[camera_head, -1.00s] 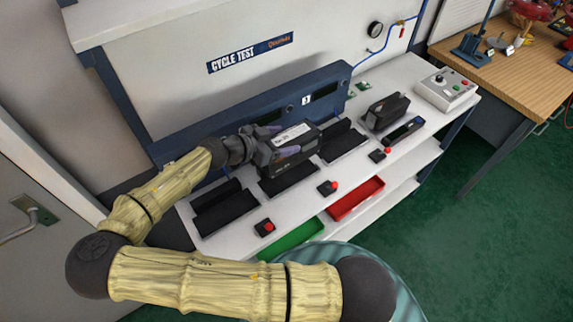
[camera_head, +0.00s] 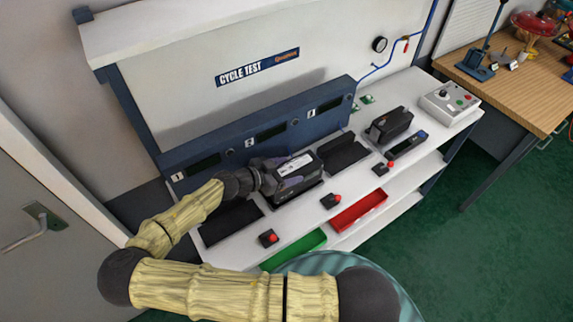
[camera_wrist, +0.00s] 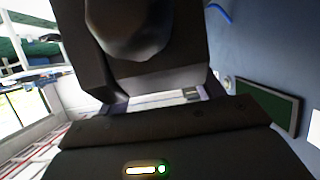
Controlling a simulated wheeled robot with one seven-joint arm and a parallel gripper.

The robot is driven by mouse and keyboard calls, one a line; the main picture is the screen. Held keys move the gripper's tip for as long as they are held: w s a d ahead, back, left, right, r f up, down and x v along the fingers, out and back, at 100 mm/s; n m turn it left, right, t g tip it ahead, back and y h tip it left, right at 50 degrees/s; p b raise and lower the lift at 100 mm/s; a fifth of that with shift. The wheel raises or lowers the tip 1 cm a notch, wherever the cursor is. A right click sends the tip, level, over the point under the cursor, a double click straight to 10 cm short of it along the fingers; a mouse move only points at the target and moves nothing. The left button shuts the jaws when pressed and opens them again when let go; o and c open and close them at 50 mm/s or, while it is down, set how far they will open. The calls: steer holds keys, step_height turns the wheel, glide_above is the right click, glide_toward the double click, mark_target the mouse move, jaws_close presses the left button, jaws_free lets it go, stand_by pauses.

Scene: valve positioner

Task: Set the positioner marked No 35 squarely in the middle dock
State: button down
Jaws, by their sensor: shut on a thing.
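My gripper (camera_head: 272,176) is shut on a dark box-shaped positioner (camera_head: 298,186) with a white label on top; I cannot read its number. In the head view the positioner is at the middle dock, in front of the blue panel's mark 2 (camera_head: 250,143). It covers most of that dock's dark pad. It looks low and roughly lined up with the dock, but I cannot tell whether it rests there or hovers slightly. In the wrist view, dark bodies fill the middle and hide the contact below.
Dock 1's pad (camera_head: 230,222) and dock 3's pad (camera_head: 343,153) are empty. Another black device (camera_head: 390,124) stands at the right, beside a dark handheld tool (camera_head: 407,145). Red-button boxes (camera_head: 331,201) line the front edge. A grey control box (camera_head: 449,103) is at the far right.

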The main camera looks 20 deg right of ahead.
steer(key=shift+f, duration=0.75)
steer(key=shift+f, duration=0.1)
steer(key=shift+c, duration=1.2)
jaws_free()
steer(key=shift+a, duration=0.1)
steer(key=b+v, duration=0.4)
steer(key=v, duration=0.8)
steer(key=shift+s, duration=0.15)
